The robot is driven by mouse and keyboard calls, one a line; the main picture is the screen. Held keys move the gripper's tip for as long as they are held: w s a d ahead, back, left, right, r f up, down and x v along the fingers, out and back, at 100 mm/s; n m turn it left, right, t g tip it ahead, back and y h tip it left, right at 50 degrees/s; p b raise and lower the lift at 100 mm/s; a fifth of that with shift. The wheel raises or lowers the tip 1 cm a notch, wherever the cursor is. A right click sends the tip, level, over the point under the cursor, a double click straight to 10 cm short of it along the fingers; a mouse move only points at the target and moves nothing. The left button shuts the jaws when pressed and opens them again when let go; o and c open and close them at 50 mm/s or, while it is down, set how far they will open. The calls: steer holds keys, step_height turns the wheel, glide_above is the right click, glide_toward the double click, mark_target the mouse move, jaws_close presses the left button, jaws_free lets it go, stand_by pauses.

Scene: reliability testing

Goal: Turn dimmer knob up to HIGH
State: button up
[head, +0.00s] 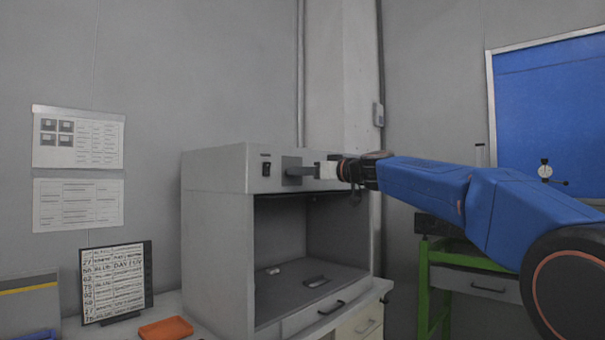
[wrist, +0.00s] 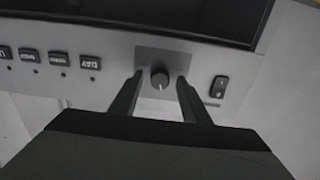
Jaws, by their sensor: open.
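The dimmer knob (wrist: 159,78) is a small dark round knob with a light pointer line, in the wrist view. It sits on a grey plate (wrist: 150,57) on the front panel of a grey light booth (head: 215,230). My gripper (wrist: 158,84) is open, with one dark finger on each side of the knob. I cannot tell whether either finger touches it. The pointer line shows on the knob's lower part in the wrist view. In the head view my gripper (head: 300,172) is at the booth's top front panel and hides the knob. No HIGH mark is readable.
A rocker switch (wrist: 219,87) is right of the knob in the wrist view. Several square buttons (wrist: 59,58) are in a row to the left. The booth's open chamber (head: 290,240) lies below the panel and holds small objects. A chart stand (head: 117,283) is left of the booth.

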steer(key=shift+w+a, duration=0.1)
steer(key=shift+a, duration=0.05)
steer(key=c, duration=1.1)
steer(key=shift+o, duration=0.2)
steer(key=shift+m, duration=0.3)
steer(key=m, duration=2.5)
steer(key=shift+m, duration=0.3)
